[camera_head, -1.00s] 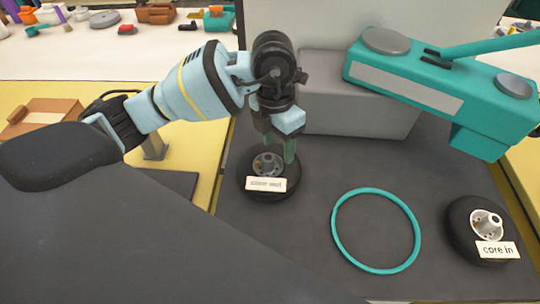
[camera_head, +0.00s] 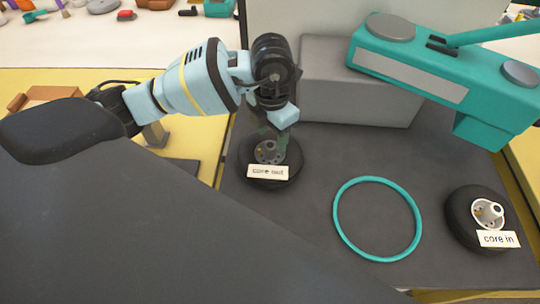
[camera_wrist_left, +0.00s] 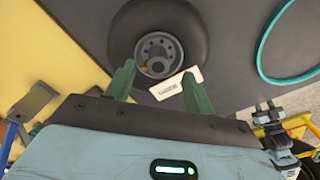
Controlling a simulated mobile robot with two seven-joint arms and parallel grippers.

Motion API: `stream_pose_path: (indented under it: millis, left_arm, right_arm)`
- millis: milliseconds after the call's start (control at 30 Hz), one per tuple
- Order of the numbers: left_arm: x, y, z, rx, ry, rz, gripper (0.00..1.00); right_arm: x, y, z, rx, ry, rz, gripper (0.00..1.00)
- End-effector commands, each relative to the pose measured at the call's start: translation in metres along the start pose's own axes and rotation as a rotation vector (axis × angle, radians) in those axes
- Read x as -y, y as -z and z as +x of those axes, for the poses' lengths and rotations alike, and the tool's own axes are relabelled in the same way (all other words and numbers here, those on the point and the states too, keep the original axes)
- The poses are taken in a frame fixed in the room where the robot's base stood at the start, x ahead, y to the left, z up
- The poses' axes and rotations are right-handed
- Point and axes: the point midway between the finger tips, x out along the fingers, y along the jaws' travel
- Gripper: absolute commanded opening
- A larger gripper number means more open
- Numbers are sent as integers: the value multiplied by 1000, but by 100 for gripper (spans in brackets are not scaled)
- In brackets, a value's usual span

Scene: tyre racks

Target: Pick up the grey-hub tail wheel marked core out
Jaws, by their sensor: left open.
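The grey-hub tail wheel marked core out (camera_head: 252,178) lies flat on the dark mat on the left side, its label (camera_head: 268,172) at the front. My left gripper (camera_head: 274,141) is just above this wheel, pointing down. In the left wrist view the gripper's green fingers (camera_wrist_left: 157,88) are apart, with the grey hub (camera_wrist_left: 158,54) just beyond them and nothing visible between them. Whether the fingertips touch the hub cannot be told. A second wheel (camera_head: 458,216), marked core in, with a lighter hub, lies at the right.
A teal ring (camera_head: 337,222) lies between the wheels. A grey block (camera_head: 360,85) and a teal machine arm (camera_head: 430,85) stand behind, over the right side. The dark mat (camera_head: 310,175) is clear around the ring. Yellow table (camera_head: 195,130) borders the left.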

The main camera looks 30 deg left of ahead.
Motion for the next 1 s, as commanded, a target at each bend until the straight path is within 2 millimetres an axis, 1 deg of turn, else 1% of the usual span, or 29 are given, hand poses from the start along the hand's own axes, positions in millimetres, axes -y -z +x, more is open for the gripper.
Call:
stream_pose_path:
  millis: [100, 200, 300, 500, 567, 900, 933, 1000]
  left_arm:
    - [-1, 3, 17, -2, 1, 1, 54]
    - [-2, 3, 27, -1, 0, 0, 54]
    - [-1, 2, 30, 1, 1, 0, 54]
    - [-1, 2, 31, 1, 1, 1, 54]
    - [-1, 2, 31, 1, 1, 1, 47]
    - [-1, 2, 30, 1, 0, 1, 3]
    - [-1, 2, 30, 1, 0, 1, 0]
    - [-1, 2, 30, 1, 0, 1, 0]
  right_arm:
    - [0, 3, 0, -6, -1, -1, 36]
    - [0, 4, 2, -9, -1, 0, 36]
    - [0, 6, 2, -11, -1, 1, 36]
    - [0, 8, 3, -15, -2, 1, 36]
    - [0, 8, 3, -15, -2, 2, 36]
    - [0, 6, 3, -13, -1, 2, 36]
    - [0, 6, 3, -12, -1, 2, 36]
    - [0, 5, 2, -10, -1, 2, 36]
